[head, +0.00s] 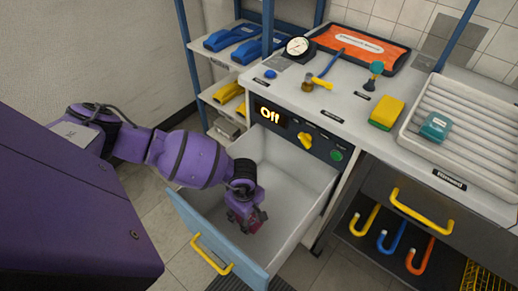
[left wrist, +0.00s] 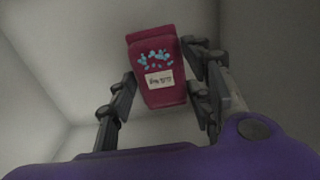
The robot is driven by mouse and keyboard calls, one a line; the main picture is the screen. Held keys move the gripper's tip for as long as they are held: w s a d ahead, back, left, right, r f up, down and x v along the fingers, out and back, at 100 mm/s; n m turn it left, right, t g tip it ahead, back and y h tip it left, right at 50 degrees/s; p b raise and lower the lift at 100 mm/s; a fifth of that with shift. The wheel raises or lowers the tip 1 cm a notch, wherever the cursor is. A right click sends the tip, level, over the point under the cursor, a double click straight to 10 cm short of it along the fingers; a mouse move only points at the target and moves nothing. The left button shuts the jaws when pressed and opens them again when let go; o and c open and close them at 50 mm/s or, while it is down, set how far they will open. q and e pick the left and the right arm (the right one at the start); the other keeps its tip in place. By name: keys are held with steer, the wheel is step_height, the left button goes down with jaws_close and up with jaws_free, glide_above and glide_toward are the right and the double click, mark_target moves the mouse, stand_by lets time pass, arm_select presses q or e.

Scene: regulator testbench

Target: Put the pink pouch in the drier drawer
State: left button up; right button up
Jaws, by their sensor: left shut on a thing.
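The pink pouch (left wrist: 155,68) shows in the left wrist view as a dark pink packet with blue dots and a small white label. My left gripper (left wrist: 160,95) is shut on it, with a finger on each side. In the head view my left gripper (head: 246,218) is inside the open drier drawer (head: 285,170), and only a small part of the pouch (head: 257,222) shows between the fingers. The drawer has white inner walls, a blue front and a yellow handle. I cannot tell whether the pouch touches the drawer floor. My right gripper is not in view.
A panel reading "Off" (head: 270,114) with a yellow knob is above the drawer. The worktop holds a gauge (head: 298,47), valves, a yellow-green sponge (head: 386,113) and a white ribbed tray (head: 463,106) with a teal item. Blue and yellow items lie on shelves behind.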

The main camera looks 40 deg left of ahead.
arm_select(q)
step_height(320, 180, down, 5)
steer(key=shift+r+b, duration=0.15)
steer(key=shift+b, duration=0.15)
steer(key=shift+f+b, duration=0.4)
steer(key=shift+f, duration=1.8)
steer(key=shift+f, duration=0.2)
steer(key=o, duration=1.6)
steer(key=shift+o, duration=0.2)
steer(key=shift+r, duration=0.55)
step_height(320, 180, up, 11)
steer(key=shift+r+p, duration=0.2)
steer(key=shift+p, duration=0.8)
